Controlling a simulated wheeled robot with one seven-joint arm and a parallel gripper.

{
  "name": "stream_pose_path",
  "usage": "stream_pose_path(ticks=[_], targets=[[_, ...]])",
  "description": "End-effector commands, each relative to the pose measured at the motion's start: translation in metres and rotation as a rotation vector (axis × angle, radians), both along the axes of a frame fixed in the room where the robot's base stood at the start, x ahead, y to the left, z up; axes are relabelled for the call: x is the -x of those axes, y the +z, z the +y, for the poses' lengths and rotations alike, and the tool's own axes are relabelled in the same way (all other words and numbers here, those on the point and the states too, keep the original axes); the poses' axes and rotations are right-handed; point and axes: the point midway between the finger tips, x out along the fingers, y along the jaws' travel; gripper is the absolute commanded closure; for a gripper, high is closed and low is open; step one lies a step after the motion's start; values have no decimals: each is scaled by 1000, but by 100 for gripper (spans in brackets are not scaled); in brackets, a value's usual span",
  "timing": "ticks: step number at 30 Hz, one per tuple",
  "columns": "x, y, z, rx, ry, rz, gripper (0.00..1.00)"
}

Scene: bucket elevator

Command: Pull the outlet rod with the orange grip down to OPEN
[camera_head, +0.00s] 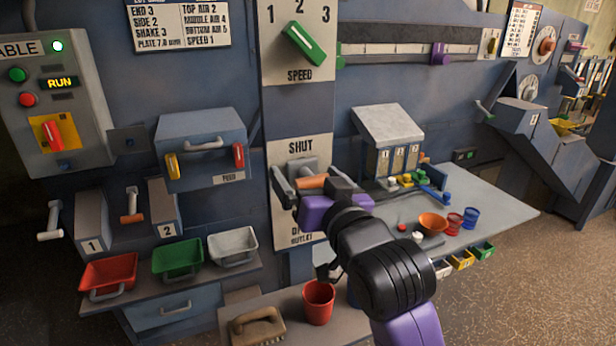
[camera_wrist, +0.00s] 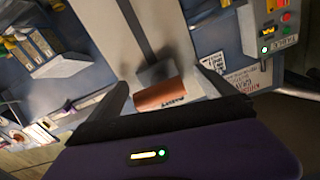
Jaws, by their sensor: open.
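The outlet rod's orange grip (camera_head: 312,182) is partly hidden behind my gripper on the white outlet panel (camera_head: 285,150). It sits a little below the SHUT label, in the upper part of the panel. The OPEN label at the bottom is partly covered by my wrist. My gripper (camera_head: 301,178) is open in front of the panel, one finger on each side of the grip. In the wrist view the orange grip (camera_wrist: 160,94) lies between the spread fingers (camera_wrist: 163,78), with visible gaps on both sides. It hangs on a grey block at the end of a dark slot.
A SPEED lever with a green handle (camera_head: 304,43) is above the panel. A red cup (camera_head: 318,302) and a brush (camera_head: 257,327) stand on the shelf below. Red, green and white bins are at left; a table (camera_head: 500,205) with small items is at right.

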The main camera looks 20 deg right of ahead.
Motion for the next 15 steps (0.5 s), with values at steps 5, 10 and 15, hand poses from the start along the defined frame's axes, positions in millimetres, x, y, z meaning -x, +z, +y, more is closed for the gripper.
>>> stream_pose_path(ticks=[5, 10, 15], targets=[[0, 0, 0, 0, 0, 0, 33], [0, 0, 0, 0, 0, 0, 66], [0, 0, 0, 0, 0, 0, 97]])
